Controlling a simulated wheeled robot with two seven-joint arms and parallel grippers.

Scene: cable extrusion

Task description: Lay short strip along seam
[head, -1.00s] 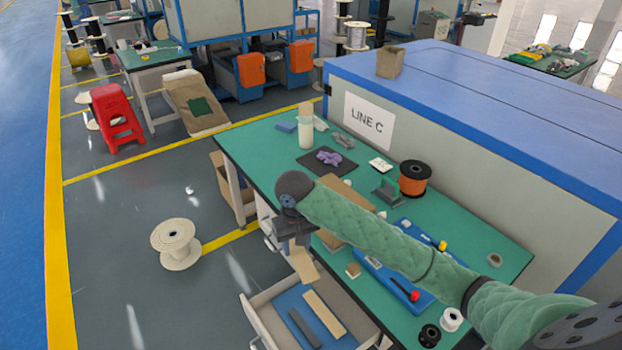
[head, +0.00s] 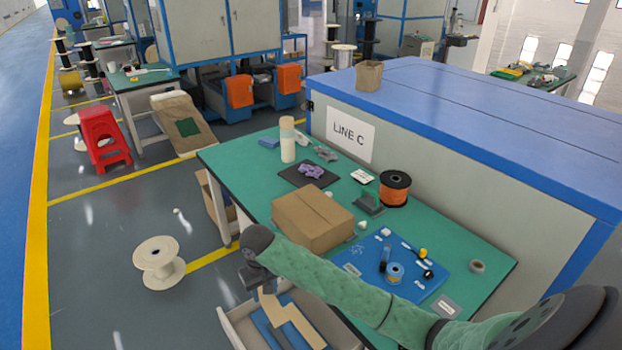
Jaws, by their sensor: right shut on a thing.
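My right gripper (head: 258,281) hangs over an open drawer at the table's front left, below the wrist of the green-sleeved arm. It is shut on a short tan strip (head: 269,303), which points down toward the drawer. A longer tan strip (head: 300,319) lies in the drawer, partly overlapped in the view by the held one. A closed cardboard box (head: 312,218) sits on the green table behind the arm. A faint line crosses its top, likely the seam. My left gripper is not in view.
The drawer (head: 334,330) has a blue bottom. A blue mat (head: 425,288) with small tools and a blue spool lies right of the box. An orange spool (head: 394,189), a dark pad with a purple thing (head: 311,171) and a pale cylinder (head: 288,140) stand farther back.

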